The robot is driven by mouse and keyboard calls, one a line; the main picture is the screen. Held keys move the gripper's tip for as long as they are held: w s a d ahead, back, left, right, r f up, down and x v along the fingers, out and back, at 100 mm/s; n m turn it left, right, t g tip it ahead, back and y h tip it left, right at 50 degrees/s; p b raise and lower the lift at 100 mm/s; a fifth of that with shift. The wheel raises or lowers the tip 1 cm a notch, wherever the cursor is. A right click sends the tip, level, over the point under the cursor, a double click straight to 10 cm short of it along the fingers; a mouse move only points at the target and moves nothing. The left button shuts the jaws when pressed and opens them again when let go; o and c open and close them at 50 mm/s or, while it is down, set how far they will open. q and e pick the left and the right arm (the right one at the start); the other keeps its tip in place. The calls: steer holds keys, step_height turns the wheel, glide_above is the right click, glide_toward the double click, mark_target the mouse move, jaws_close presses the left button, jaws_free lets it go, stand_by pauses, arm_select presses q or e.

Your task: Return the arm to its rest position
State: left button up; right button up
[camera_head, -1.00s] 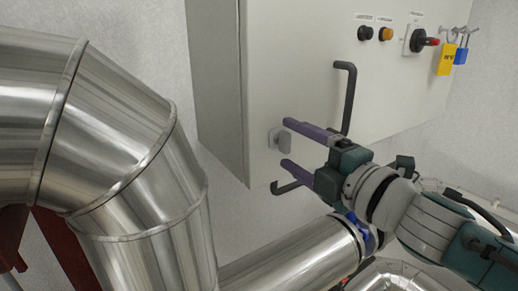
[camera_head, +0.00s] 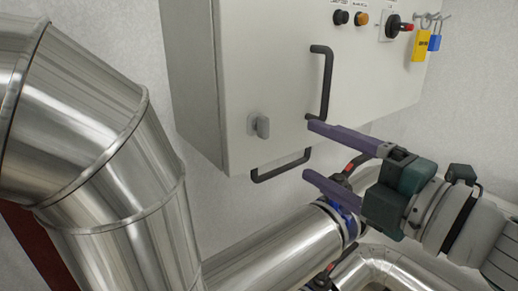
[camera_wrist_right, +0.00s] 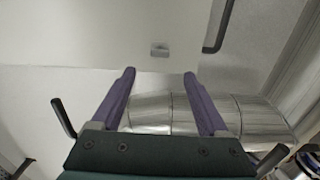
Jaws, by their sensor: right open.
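My right gripper (camera_head: 308,150) is open and empty, with two purple fingers spread apart. In the head view it is right of the grey latch knob (camera_head: 259,125) on the cabinet front (camera_head: 280,60), near the lower end of the black handle (camera_head: 322,85). In the right wrist view the open fingers (camera_wrist_right: 160,75) point towards the cabinet, and the knob (camera_wrist_right: 159,50) shows beyond them, apart from the fingers. My left gripper is not in view.
A large metal-clad pipe (camera_head: 100,110) fills the left side. Another clad pipe (camera_head: 275,255) runs below the cabinet, close under my right gripper. Yellow (camera_head: 421,45) and blue (camera_head: 435,42) padlocks hang at upper right.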

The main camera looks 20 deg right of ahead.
steer(key=s+d+f+m+g+h, duration=0.5)
steer(key=m+h, duration=0.3)
steer(key=m, duration=0.5)
steer(key=s+a+f+m+g+y, duration=0.1)
steer(key=s+a+f+m+g, duration=0.2)
steer(key=s, duration=0.5)
steer(key=s+a+f+m+g+y, duration=0.1)
steer(key=s+a+f+m+g, duration=0.2)
steer(key=s, duration=0.5)
step_height(320, 180, up, 16)
steer(key=s+g+p, duration=0.2)
steer(key=p, duration=1.4)
steer(key=shift+d+r+m, duration=0.15)
steer(key=shift+d+m, duration=0.15)
steer(key=shift+m, duration=0.1)
